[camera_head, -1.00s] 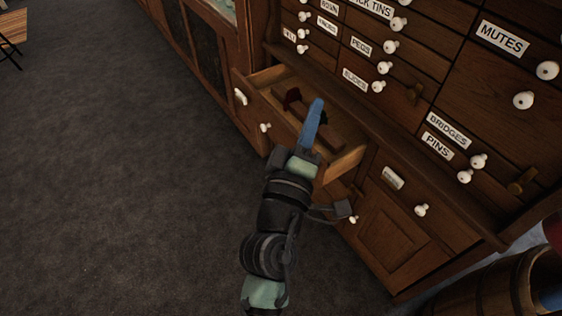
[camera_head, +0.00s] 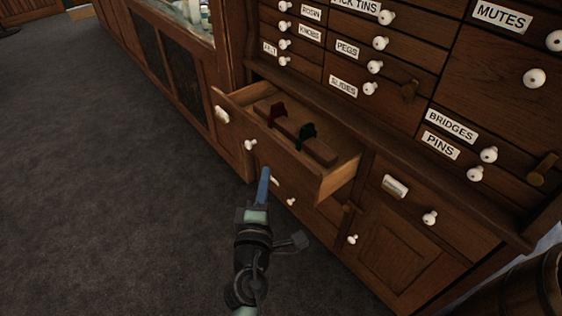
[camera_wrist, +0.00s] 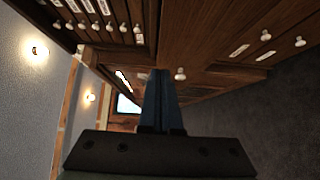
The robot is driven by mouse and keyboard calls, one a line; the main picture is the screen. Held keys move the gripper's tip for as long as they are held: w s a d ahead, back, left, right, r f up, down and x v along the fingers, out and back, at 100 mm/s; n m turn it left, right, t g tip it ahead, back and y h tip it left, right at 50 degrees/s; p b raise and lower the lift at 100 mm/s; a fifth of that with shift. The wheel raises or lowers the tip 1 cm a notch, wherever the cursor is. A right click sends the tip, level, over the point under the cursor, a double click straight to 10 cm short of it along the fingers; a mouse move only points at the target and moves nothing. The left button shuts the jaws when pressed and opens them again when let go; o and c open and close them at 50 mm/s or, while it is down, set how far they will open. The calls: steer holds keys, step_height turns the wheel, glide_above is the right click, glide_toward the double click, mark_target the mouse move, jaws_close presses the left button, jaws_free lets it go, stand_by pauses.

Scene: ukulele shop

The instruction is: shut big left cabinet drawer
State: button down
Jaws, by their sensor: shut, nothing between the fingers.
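The big left cabinet drawer (camera_head: 280,150) is pulled out of the wooden cabinet in the head view. Its front has a white label plate and a white round knob (camera_head: 250,145).
Small labelled drawers with white knobs fill the cabinet above. A shut drawer (camera_head: 410,205) and a door (camera_head: 385,255) are at right. A barrel (camera_head: 520,290) stands at the lower right. Grey carpet (camera_head: 100,180) is clear on the left.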

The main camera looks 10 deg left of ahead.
mark_target(284, 149)
steer(key=w, duration=0.2)
steer(key=w+d, duration=0.1)
steer(key=w, duration=0.2)
steer(key=shift+d, duration=0.2)
steer(key=shift+w+d, duration=0.35)
steer(key=shift+w, duration=0.1)
steer(key=shift+w+d, duration=0.1)
